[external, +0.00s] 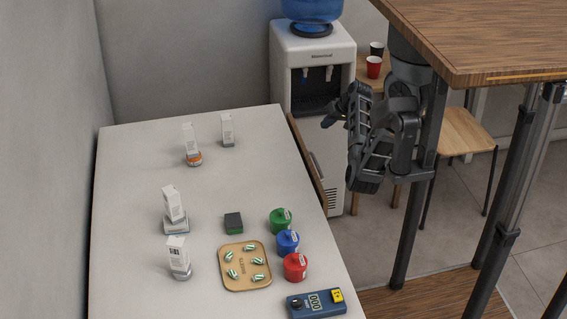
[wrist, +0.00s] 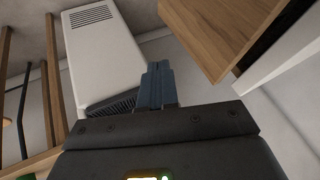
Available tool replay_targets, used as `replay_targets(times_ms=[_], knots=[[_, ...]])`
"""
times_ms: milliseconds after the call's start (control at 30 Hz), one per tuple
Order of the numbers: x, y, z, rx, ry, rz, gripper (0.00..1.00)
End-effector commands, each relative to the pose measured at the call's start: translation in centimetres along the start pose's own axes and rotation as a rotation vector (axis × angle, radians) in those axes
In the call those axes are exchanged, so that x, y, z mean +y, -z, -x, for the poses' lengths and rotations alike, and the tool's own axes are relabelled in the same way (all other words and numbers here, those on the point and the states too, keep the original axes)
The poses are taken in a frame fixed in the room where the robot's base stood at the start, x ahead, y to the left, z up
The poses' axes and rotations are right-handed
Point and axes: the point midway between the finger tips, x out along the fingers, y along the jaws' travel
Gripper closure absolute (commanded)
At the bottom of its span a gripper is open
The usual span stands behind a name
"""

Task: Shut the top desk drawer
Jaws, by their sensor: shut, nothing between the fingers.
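The drawer's wooden front (external: 304,158) stands out from the right side of the white desk (external: 135,215), near its far end. In the wrist view the wooden front (wrist: 222,35) is at the upper right, with a dark gap between it and the white desk edge (wrist: 285,58), so the drawer looks open. The drawer's inside is hidden. My gripper (external: 328,122) is just right of the drawer's far end in the external view. Its blue-grey fingers (wrist: 158,72) are together and empty in the wrist view, apart from the wooden front.
A white water dispenser (external: 312,50) stands behind the gripper. A stool (external: 465,133) and a small table with cups (external: 374,67) are to the right. Several boxes, coloured jars and a tan tray (external: 244,283) stand on the desk. A wooden tabletop (external: 480,35) overhangs at upper right.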

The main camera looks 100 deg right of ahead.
Motion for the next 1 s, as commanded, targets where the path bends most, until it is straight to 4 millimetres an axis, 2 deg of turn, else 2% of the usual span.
replay_targets(times_ms=[133,367,833,1000], knots=[[0.5,-1.5,-1.2,-0.01,0.045,-0.03,1.0],[0.3,-1.8,-2.9,-0.011,0.06,-0.037,1.0],[-0.2,-1.8,-11.7,-0.012,0.059,-0.037,1.0],[-2.6,-1.7,-12.4,-0.01,0.057,-0.033,1.0]])
